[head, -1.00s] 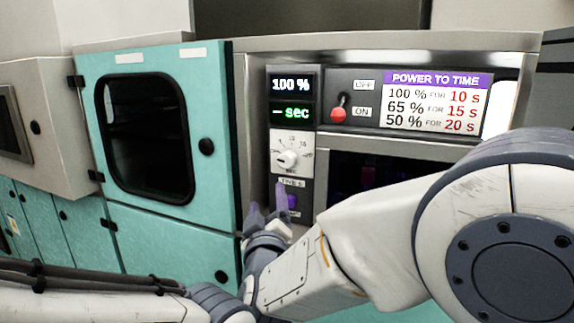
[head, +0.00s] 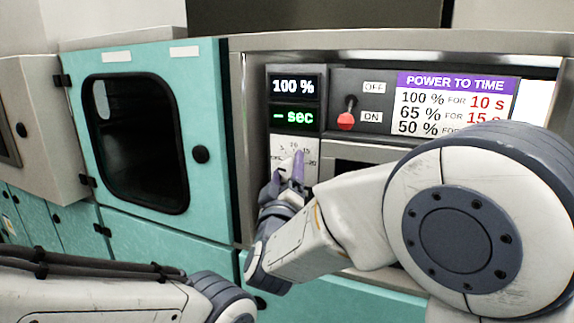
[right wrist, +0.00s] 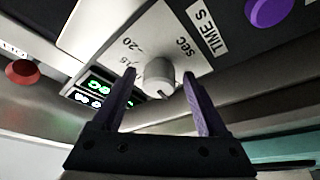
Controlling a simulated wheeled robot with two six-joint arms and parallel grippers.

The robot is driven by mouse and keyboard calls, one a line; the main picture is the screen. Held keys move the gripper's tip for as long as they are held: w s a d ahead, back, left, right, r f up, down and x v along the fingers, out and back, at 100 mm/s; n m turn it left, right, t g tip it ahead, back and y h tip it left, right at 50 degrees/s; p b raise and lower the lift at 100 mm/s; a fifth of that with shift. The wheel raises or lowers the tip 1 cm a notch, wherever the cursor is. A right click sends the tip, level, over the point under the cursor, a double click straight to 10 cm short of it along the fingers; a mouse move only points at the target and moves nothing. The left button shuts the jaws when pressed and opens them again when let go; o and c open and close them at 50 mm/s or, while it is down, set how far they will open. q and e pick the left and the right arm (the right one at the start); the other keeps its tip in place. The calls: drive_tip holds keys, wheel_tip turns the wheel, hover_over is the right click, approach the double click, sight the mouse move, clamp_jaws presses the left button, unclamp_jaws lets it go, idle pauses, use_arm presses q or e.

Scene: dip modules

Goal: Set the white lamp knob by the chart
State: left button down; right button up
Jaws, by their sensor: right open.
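The white lamp knob (right wrist: 158,77) sits on a pale dial plate (right wrist: 128,30) with printed numbers and "sec". My right gripper (head: 285,174) is open, its two purple fingers on either side of the knob in the right wrist view. I cannot tell whether they touch it. In the head view the gripper mostly hides the knob. The power display (head: 293,86) reads "100 %", and the green display (head: 293,117) reads "- sec". The chart (head: 452,105) pairs 100 % with 10 s and 65 % with 15 s; my arm covers part of its 50 % line. My left gripper is out of view.
A red-tipped toggle switch (head: 346,119) between OFF and ON labels stands right of the displays. A purple button (right wrist: 270,11) is near the knob, by the TIME S label. A teal cabinet door (head: 215,110) with a dark window is at the left.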

drive_tip(key=shift+d, duration=0.15)
drive_tip(key=shift+w, duration=0.1)
clamp_jaws()
drive_tip(key=shift+f+m+h+b, duration=0.2)
drive_tip(key=shift+m+h+b, duration=0.2)
drive_tip(key=shift+m+b, duration=0.5)
drive_tip(key=m+h+b, duration=0.2)
drive_tip(key=m+b, duration=0.2)
drive_tip(key=m+h+b, duration=0.2)
drive_tip(key=m+b, duration=0.2)
drive_tip(key=m, duration=0.1)
drive_tip(key=shift+f+h+b, duration=0.1)
drive_tip(key=shift+h+b, duration=0.2)
drive_tip(key=shift+b, duration=0.05)
drive_tip(key=m+h+b, duration=0.1)
drive_tip(key=m, duration=0.1)
drive_tip(key=m+g+h+b, duration=0.1)
drive_tip(key=m+h, duration=0.1)
drive_tip(key=m, duration=0.1)
drive_tip(key=shift+a+m+b, duration=0.2)
drive_tip(key=shift+m+b, duration=0.1)
drive_tip(key=shift+b, duration=0.05)
drive_tip(key=m+g+h+b, duration=0.1)
drive_tip(key=m, duration=0.2)
drive_tip(key=m+g+h+b, duration=0.1)
drive_tip(key=m, duration=0.1)
drive_tip(key=shift+r+m, duration=0.2)
drive_tip(key=shift+m, duration=0.2)
drive_tip(key=shift+r+m+g, duration=0.1)
drive_tip(key=shift+m+g, duration=0.2)
